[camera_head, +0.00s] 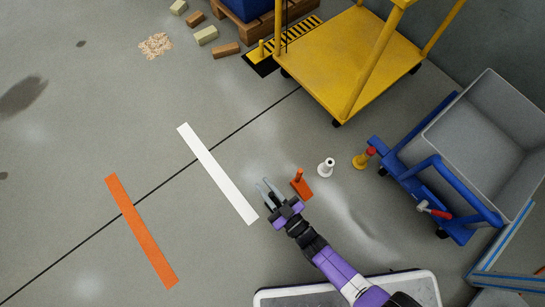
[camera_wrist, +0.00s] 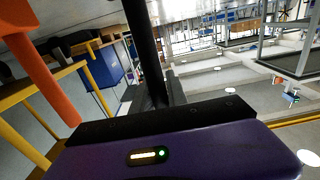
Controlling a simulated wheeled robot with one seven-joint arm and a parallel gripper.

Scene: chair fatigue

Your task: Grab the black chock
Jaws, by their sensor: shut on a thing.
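My gripper (camera_head: 268,190) is low over the floor near the end of the white stripe, its two grey fingers a little apart. In the wrist view a black upright bar (camera_wrist: 146,50) stands at the gripper's front; it looks like the handle of the black chock, held in the jaws. The chock's body cannot be made out in either view. An orange chock (camera_head: 303,189) with a post handle stands just right of my gripper. It also shows in the wrist view as an orange post (camera_wrist: 42,80) at the left.
A white cone-like piece (camera_head: 326,168) and a yellow one with a red top (camera_head: 363,158) stand to the right. Beyond are a blue cart (camera_head: 425,190) with a grey bin and a yellow trolley (camera_head: 350,60).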

